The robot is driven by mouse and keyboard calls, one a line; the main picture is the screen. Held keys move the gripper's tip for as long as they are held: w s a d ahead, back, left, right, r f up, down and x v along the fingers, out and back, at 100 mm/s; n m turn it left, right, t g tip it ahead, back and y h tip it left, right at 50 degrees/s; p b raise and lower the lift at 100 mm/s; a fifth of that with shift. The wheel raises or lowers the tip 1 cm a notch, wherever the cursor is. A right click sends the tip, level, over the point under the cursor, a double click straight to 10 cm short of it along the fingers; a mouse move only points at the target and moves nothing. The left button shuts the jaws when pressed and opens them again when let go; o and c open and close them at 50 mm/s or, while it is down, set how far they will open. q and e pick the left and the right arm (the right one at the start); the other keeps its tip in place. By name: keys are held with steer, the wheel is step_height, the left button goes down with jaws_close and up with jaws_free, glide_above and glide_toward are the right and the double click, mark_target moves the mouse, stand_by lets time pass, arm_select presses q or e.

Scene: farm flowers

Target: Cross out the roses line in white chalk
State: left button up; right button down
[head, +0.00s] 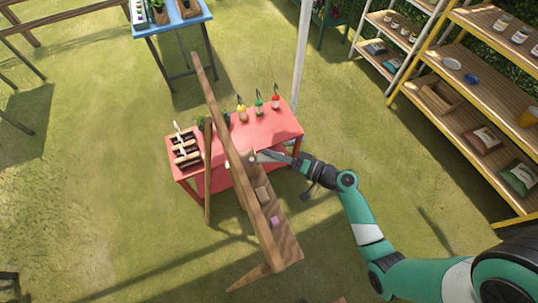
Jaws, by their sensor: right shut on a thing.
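A wooden easel-like board (226,124) stands in the middle, seen nearly edge-on from above, so its writing face and the roses line cannot be read. My right gripper (262,157) reaches in from the right, close to the board's right side. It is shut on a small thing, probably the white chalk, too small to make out. Whether it touches the board cannot be told. My left gripper is not in view.
A red table (281,125) beyond the board holds several small bottles and a planter box (186,149). A blue table (172,22) stands at the back. Yellow-framed shelves (463,82) fill the right side. The grass is mostly clear.

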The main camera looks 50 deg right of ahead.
steer(key=d, duration=0.1)
steer(key=s+d+b, duration=0.1)
steer(key=shift+s+d, duration=0.2)
steer(key=shift+d, duration=0.1)
stand_by(1.2)
